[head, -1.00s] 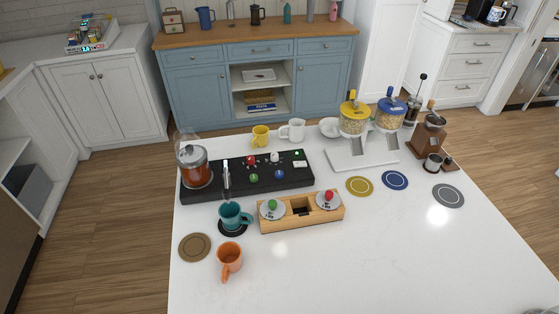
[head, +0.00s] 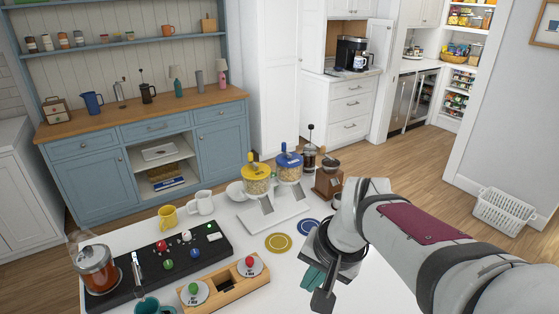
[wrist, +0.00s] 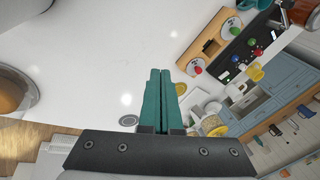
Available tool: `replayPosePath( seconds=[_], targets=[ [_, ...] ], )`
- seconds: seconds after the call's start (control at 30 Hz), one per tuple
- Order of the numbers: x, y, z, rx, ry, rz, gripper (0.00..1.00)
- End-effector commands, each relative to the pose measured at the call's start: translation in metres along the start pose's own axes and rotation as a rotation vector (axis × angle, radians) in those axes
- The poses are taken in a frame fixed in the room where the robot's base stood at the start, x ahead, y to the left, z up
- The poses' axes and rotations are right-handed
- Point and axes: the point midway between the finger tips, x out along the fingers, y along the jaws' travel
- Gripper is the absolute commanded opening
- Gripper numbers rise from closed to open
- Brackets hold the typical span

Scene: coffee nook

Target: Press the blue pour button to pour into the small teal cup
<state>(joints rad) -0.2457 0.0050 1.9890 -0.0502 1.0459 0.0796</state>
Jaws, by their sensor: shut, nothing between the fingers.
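The blue button (head: 194,253) is on the right part of the black dispenser base (head: 125,293) in the head view, near red, white and green buttons. The small teal cup (head: 150,307) is at the bottom edge, partly cut off, below the dispenser's metal spout (head: 137,267). My gripper (head: 313,279) is over the right part of the white counter, well right of the buttons. Its teal fingers (wrist: 160,75) are together and empty in the wrist view, touching nothing.
A wooden holder (head: 230,290) with a green and a red knob stands in front of the dispenser base. Yellow (head: 168,217) and white (head: 202,203) mugs and a grain dispenser (head: 262,217) stand behind. Yellow (head: 278,242) and blue (head: 309,227) coasters lie between holder and arm.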

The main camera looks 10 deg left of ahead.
Motion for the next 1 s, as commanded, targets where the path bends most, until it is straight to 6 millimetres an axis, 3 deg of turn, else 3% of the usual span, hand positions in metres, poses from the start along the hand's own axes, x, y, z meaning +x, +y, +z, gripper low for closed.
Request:
replayPosePath(
  seconds=[0.2, 0.43, 0.7, 0.83, 1.0],
  targets=[
    [0.042, -0.084, -0.055, -0.103, 0.073, -0.088, 0.00],
    [0.100, -0.178, -0.087, -0.197, 0.150, -0.193, 0.00],
    [0.175, -0.281, -0.085, -0.288, 0.229, -0.324, 0.00],
    [0.200, -0.312, -0.076, -0.311, 0.255, -0.371, 0.00],
    [0.214, -0.329, -0.070, -0.324, 0.270, -0.399, 0.00]
  ],
)
